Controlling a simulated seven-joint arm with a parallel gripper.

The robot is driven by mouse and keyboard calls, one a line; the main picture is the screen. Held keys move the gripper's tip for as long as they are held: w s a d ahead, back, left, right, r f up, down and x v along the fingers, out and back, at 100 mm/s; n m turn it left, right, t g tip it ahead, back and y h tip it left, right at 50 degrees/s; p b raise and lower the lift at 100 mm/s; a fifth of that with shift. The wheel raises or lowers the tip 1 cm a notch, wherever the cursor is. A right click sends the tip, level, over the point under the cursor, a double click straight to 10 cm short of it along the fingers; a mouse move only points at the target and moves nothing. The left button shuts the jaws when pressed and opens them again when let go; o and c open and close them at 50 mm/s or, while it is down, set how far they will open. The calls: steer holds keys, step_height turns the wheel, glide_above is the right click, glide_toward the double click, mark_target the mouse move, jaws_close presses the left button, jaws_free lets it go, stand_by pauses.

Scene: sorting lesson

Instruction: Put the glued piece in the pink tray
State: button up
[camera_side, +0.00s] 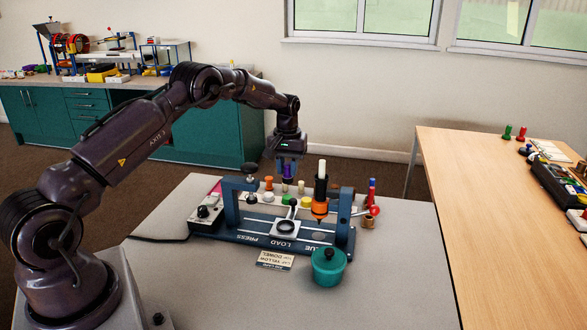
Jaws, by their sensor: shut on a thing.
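My gripper (287,163) points down above the back of a dark blue press fixture (225,236) marked PRESS, LOAD and GLUE. It is shut on a small purple piece (289,172), which hangs just under the fingers. The fingers partly hide the piece, and I cannot tell whether it is glued to another part. A sliver of pink (216,188) shows behind the control box, at the fixture's back left; it may be the pink tray, mostly hidden.
An orange and black glue bottle (320,205) stands upright on the fixture, right of my gripper. Several small coloured pieces stand behind it. A control box (206,212), a teal pot (328,268) and a small sign (275,260) are near. The table's front right is clear.

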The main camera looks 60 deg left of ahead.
steer(key=s+a, duration=1.3)
steer(key=shift+s+a+f, duration=0.15)
steer(key=shift+f, duration=1.8)
steer(key=shift+s+a+f, duration=0.1)
steer(key=shift+f, duration=1.8)
steer(key=shift+f, duration=0.3)
steer(key=o, duration=1.2)
steer(key=shift+r, duration=3.5)
